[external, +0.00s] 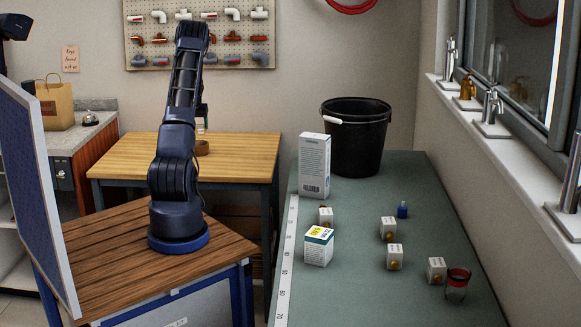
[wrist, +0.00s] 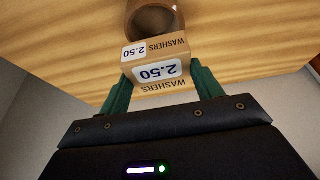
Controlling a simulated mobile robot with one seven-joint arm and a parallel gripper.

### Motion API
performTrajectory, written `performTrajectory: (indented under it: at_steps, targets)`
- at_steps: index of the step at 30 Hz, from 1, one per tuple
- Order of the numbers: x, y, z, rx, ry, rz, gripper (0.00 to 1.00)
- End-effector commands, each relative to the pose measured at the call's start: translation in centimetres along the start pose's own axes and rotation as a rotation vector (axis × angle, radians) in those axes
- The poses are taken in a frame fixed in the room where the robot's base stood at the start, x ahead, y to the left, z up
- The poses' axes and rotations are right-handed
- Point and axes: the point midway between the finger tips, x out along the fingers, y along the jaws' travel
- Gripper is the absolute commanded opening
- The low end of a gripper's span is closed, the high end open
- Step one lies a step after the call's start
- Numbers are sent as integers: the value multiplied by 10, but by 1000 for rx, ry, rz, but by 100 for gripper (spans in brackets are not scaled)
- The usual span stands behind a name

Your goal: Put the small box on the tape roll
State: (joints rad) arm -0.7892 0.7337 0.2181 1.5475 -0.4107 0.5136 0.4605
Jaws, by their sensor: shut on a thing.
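The small box (wrist: 158,72) is a tan carton marked "WASHERS 2.50". My gripper (wrist: 155,88) is shut on it, with green fingers on its left and right sides. In the external view my gripper (external: 203,116) points down over the wooden table, and the box shows small and pale below it. The brown tape roll (external: 202,148) lies flat on that table, just below the held box. In the wrist view the tape roll (wrist: 156,18) is beyond the box, which hides part of its near rim. Whether they touch is hard to tell.
The wooden table (external: 245,155) is otherwise clear around the roll.

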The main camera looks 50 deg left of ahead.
Motion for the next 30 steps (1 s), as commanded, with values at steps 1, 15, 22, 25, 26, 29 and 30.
performTrajectory:
  at_steps: [1,15,22,25,26,29,30]
  targets:
    - [4,0,2,0,0,0,41]
    - [45,0,19,0,-2,1,41]
    - [48,0,20,1,1,0,41]
    - [48,0,20,1,1,0,41]
    - [49,0,20,1,1,0,41]
    - [51,0,21,1,1,0,69]
    - [50,0,21,1,1,0,77]
